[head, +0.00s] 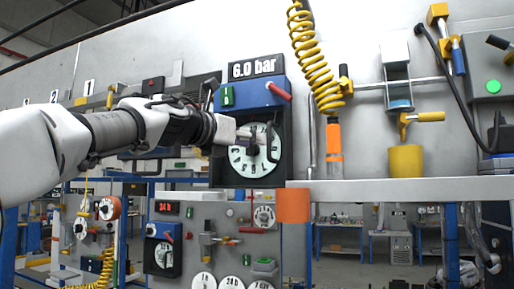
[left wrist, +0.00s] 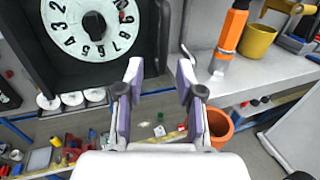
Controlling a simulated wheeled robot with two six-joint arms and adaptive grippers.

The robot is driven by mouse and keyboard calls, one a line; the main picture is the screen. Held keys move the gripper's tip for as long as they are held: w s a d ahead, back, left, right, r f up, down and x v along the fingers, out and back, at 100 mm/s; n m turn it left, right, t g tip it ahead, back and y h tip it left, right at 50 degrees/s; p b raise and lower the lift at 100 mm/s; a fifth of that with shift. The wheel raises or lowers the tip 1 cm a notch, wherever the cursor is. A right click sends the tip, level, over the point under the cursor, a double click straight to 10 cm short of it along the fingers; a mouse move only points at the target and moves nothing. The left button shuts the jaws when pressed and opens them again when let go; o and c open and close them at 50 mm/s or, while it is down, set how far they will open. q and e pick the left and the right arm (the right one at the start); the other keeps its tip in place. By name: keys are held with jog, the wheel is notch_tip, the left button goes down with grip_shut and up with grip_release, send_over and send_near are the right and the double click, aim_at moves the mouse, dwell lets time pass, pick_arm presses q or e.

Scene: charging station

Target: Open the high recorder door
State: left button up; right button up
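The high recorder (head: 278,171) hangs on the grey wall under a "6.0 bar" sign, with a blue top box (head: 252,94) and a black-framed door. Its white numbered dial (head: 247,165) is partly covered by my left gripper (head: 262,140) in the head view. The dial also shows at the upper left of the left wrist view (left wrist: 66,36). A black vertical handle (left wrist: 161,38) stands along the door's edge, beyond the gap between my fingers. My left gripper (left wrist: 159,88) is open with nothing between its fingertips. Whether it touches the handle cannot be told. My right gripper is not in view.
A grey shelf (head: 400,190) juts out at the right, with an orange-handled tool (head: 334,150) and a yellow cup (head: 406,161). An orange cup (head: 293,205) is below the recorder. A coiled yellow hose (head: 316,60) hangs close to its right.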

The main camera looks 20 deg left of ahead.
aim_at(268, 140)
pick_arm(q)
jog(key=shift+w+d+r+p, duration=0.3)
jog(key=shift+w+d+p, duration=0.1)
jog(key=shift+w, duration=0.1)
jog(key=shift+w+d+r+p, duration=0.25)
jog(key=shift+w+d+p, duration=0.1)
jog(key=shift+w+d, duration=0.1)
jog(key=x, duration=0.1)
jog(key=p+x, duration=0.1)
jog(key=x, duration=0.2)
jog(key=shift+w+a+f, duration=0.15)
jog(key=shift+w+f, duration=0.3)
jog(key=shift+w, duration=0.15)
jog(key=shift+s, duration=0.5)
jog(key=c, duration=0.6)
grip_shut()
